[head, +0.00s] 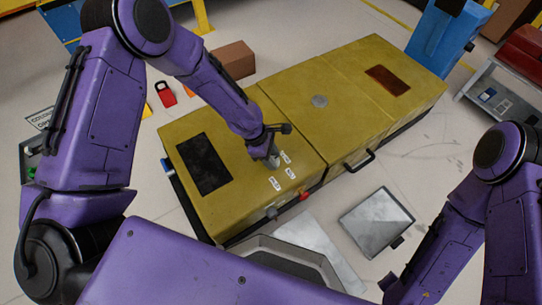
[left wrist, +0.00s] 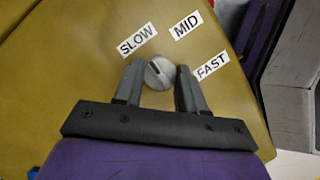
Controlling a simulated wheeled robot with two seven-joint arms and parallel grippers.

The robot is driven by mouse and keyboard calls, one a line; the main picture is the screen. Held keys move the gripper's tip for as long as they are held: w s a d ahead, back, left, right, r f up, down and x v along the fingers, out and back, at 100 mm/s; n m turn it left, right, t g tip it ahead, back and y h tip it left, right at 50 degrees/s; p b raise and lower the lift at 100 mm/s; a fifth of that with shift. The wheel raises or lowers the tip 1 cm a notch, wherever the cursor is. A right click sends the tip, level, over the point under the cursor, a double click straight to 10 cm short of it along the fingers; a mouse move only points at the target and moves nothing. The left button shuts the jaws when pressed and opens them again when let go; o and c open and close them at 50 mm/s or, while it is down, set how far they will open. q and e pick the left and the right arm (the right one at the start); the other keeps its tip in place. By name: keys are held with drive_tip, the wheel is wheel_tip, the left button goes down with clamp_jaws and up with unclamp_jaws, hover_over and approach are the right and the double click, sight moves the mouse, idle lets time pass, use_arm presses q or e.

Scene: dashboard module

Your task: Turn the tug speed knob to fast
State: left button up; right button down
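The tug speed knob is a round grey knob with a dark pointer mark, on top of the yellow tug; it shows best in the left wrist view (left wrist: 159,74). Its mark points up-left, towards the SLOW label (left wrist: 137,41). The MID label (left wrist: 187,25) lies above right and the FAST label (left wrist: 212,66) to the right. My left gripper (left wrist: 161,72) has one finger on each side of the knob, close against it, and looks shut on it. In the head view my left gripper (head: 270,148) partly covers the knob. My right gripper is not in view; only its arm shows.
The yellow tug (head: 300,125) has a dark panel, a round grey cap (head: 320,101), a black handle (head: 359,162) and a red button (head: 304,196) on its side. A grey plate (head: 377,222) lies on the floor at its right. A cardboard box (head: 234,59) stands behind.

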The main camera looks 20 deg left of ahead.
use_arm(q)
drive_tip(key=shift+r+m+p, duration=0.15)
drive_tip(key=shift+m+p, duration=0.25)
drive_tip(key=shift+p, duration=0.4)
drive_tip(key=m+g+p, duration=0.1)
drive_tip(key=m+p, duration=0.2)
drive_tip(key=shift+g+p, duration=0.3)
drive_tip(key=shift+w+m+g+p, duration=0.1)
drive_tip(key=shift+m+g+p, duration=0.4)
drive_tip(key=shift+m, duration=0.5)
drive_tip(key=m+p, duration=0.1)
drive_tip(key=m, duration=0.1)
drive_tip(key=shift+m+g+y, duration=0.3)
drive_tip(key=shift+g, duration=0.1)
drive_tip(key=m, duration=0.2)
drive_tip(key=m+g+y, duration=0.1)
drive_tip(key=shift+w+d+f+m, duration=0.1)
drive_tip(key=shift+f+m, duration=0.1)
drive_tip(key=shift+m, duration=0.2)
drive_tip(key=m+y, duration=0.1)
drive_tip(key=m, duration=0.2)
drive_tip(key=shift+d+m+g, duration=0.1)
drive_tip(key=shift+m+g, duration=0.2)
drive_tip(key=m+y, duration=0.2)
drive_tip(key=m, duration=0.2)
drive_tip(key=shift+d, duration=0.1)
drive_tip(key=shift+m+y, duration=0.8)
drive_tip(key=shift+m, duration=1.2)
